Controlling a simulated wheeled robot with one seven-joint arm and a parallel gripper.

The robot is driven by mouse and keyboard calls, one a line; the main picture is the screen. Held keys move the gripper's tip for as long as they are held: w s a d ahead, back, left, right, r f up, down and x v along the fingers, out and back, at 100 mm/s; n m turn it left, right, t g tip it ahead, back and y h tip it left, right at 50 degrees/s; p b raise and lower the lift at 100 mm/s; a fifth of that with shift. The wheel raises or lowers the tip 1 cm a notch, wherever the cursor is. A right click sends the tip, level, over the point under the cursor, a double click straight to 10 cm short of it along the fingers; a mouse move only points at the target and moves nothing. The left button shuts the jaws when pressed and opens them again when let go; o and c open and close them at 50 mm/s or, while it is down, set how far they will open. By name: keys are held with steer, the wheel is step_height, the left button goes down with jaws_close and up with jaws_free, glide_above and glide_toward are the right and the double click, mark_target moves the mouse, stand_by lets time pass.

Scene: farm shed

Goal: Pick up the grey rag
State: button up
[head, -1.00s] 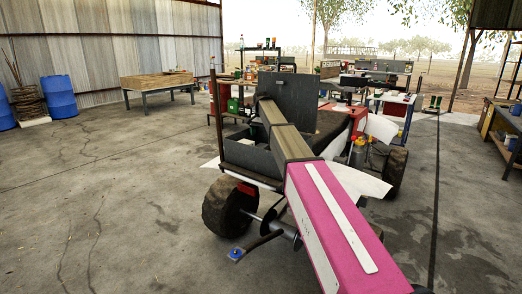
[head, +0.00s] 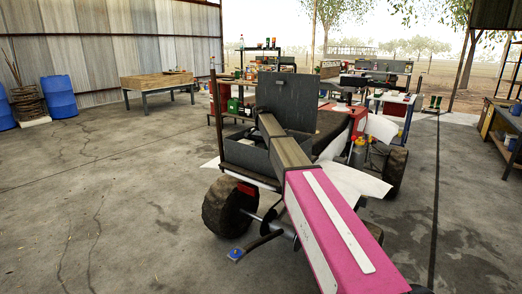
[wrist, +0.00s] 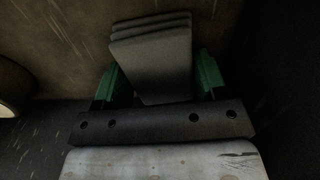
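The grey rag (wrist: 152,62), a folded stack with several layered edges, shows in the wrist view between my two green fingertips. My gripper (wrist: 160,82) is open, with the fingers wide apart on either side of the rag. The rag lies slightly tilted and covers part of the left finger. The right finger is close beside it, and I cannot tell whether either touches. In the head view my arm reaches forward to the grey box (head: 240,156) on the back of the tractor; my fingers and the rag are hidden there.
The box's dark upright lid (head: 286,100) stands just beyond my arm. A large tractor wheel (head: 228,207) is below it. A wooden table (head: 157,83) and blue barrels (head: 59,97) stand at the left. A bench (head: 503,128) is at the right. The floor at left is clear.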

mark_target(261, 146)
steer(key=shift+c, duration=1.1)
steer(key=shift+r, duration=0.1)
steer(key=shift+s+d+r, duration=0.15)
steer(key=shift+r, duration=0.4)
step_height(261, 146, up, 11)
steer(key=s+d, duration=1.1)
steer(key=s, duration=0.5)
steer(key=shift+f, duration=0.4)
steer(key=shift+d, duration=0.1)
